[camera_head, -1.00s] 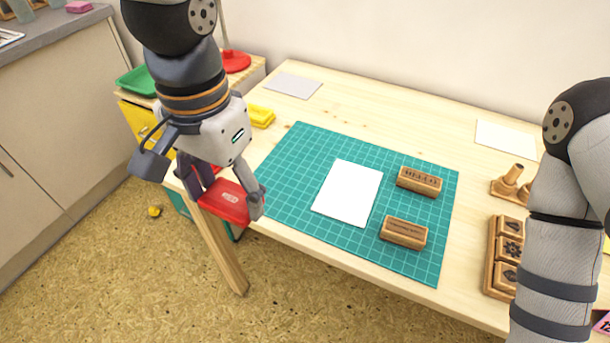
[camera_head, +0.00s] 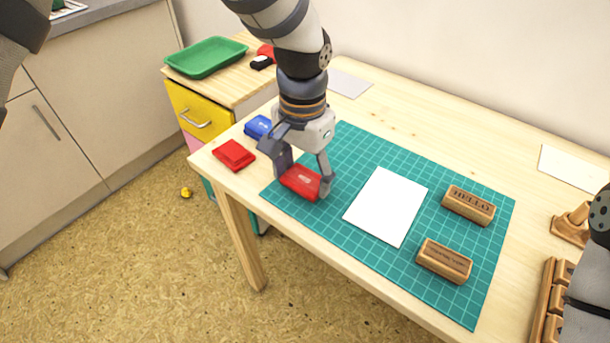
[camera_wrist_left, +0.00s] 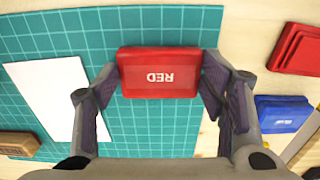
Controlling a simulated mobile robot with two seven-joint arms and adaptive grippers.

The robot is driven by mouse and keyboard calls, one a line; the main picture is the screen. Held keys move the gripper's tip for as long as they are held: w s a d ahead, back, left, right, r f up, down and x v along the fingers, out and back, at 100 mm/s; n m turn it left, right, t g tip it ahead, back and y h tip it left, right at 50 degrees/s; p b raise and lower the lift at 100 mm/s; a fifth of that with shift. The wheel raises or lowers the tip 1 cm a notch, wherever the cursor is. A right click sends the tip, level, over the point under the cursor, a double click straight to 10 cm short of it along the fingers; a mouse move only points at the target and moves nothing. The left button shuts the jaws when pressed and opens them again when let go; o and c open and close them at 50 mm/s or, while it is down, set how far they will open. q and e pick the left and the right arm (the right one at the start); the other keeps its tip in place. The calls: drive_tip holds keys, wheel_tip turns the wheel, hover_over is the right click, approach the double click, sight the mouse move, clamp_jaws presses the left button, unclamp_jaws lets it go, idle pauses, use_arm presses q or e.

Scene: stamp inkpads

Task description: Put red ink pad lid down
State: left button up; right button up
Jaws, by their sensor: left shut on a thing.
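The red ink pad lid (camera_head: 301,183), marked RED, is held between the fingers of my left gripper (camera_head: 303,188). It is over the near left corner of the green mat (camera_head: 352,143); whether it touches the mat is hard to tell. In the left wrist view the lid (camera_wrist_left: 160,76) is level between both fingers (camera_wrist_left: 163,85), with mat around it. The red ink pad (camera_head: 234,155) sits on the table left of the mat; it also shows in the left wrist view (camera_wrist_left: 297,50). My right gripper is out of view.
A blue ink pad (camera_head: 258,127) stands behind the red one. White paper (camera_head: 387,206) lies on the mat, with two wooden stamps (camera_head: 468,205) (camera_head: 444,261) to its right. The mat between lid and paper is clear. The table's front edge is close to the lid.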

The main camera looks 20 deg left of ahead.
sight(303, 180)
use_arm(q)
drive_tip(key=shift+f, duration=0.7)
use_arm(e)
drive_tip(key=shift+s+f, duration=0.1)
use_arm(q)
drive_tip(key=shift+f, duration=0.2)
drive_tip(key=o, duration=0.8)
drive_tip(key=shift+o, duration=0.2)
drive_tip(key=shift+r, duration=0.1)
wheel_tip(303, 180, up, 12)
drive_tip(key=p, duration=0.1)
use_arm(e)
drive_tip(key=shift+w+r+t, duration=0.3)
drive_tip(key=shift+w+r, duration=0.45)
use_arm(q)
drive_tip(key=shift+r, duration=0.1)
